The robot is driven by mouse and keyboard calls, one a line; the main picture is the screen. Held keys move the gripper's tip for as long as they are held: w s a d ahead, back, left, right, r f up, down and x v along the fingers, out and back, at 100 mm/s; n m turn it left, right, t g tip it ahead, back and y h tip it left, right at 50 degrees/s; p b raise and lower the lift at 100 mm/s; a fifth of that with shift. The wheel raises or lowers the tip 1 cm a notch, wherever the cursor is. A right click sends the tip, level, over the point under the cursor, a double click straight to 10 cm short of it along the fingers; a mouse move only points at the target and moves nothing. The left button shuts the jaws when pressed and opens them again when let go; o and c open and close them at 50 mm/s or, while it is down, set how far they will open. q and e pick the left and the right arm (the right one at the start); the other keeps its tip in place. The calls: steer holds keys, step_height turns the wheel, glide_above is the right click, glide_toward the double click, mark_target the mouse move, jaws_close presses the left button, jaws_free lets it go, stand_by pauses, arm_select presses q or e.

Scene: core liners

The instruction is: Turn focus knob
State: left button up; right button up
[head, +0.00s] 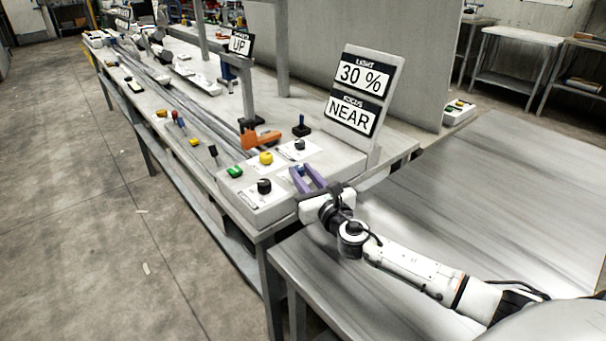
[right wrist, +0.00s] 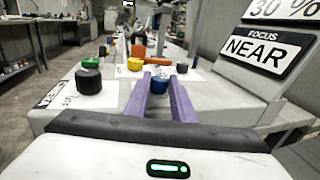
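A sloped control box (head: 285,205) at the bench end carries several knobs. A blue knob (head: 298,170) is partly hidden by my right gripper in the head view; it also shows in the right wrist view (right wrist: 159,84). My right gripper (head: 306,172) has its purple fingers parted, the blue knob appearing between the tips; I cannot tell whether they touch it. Other knobs are black (head: 264,186), yellow (head: 266,158) and black (head: 299,144). I cannot read their labels. The sign (head: 351,117) reads FOCUS NEAR, under LIGHT 30 %. My left gripper is out of view.
An orange part (head: 260,139) and a stand with an UP sign (head: 240,43) are behind the box. A green piece (head: 235,171) sits at its left edge. The grey table (head: 490,200) at right is mostly clear.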

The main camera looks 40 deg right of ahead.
steer(key=shift+a+r+m+h+p, duration=0.25)
steer(key=shift+m+h+p, duration=0.25)
steer(key=shift+h+p, duration=0.15)
jaws_close()
steer(key=shift+m+g+h+p, duration=0.3)
steer(key=shift+h, duration=0.25)
steer(key=shift+w+a+f+m+g+h, duration=0.15)
steer(key=shift+m+g+h, duration=0.25)
steer(key=shift+m+h, duration=0.45)
steer(key=shift+f, duration=0.1)
steer(key=o, duration=1)
jaws_free()
steer(key=shift+c, duration=0.2)
steer(key=v, duration=1)
steer(key=shift+s+a, duration=0.1)
steer(key=shift+s, duration=0.1)
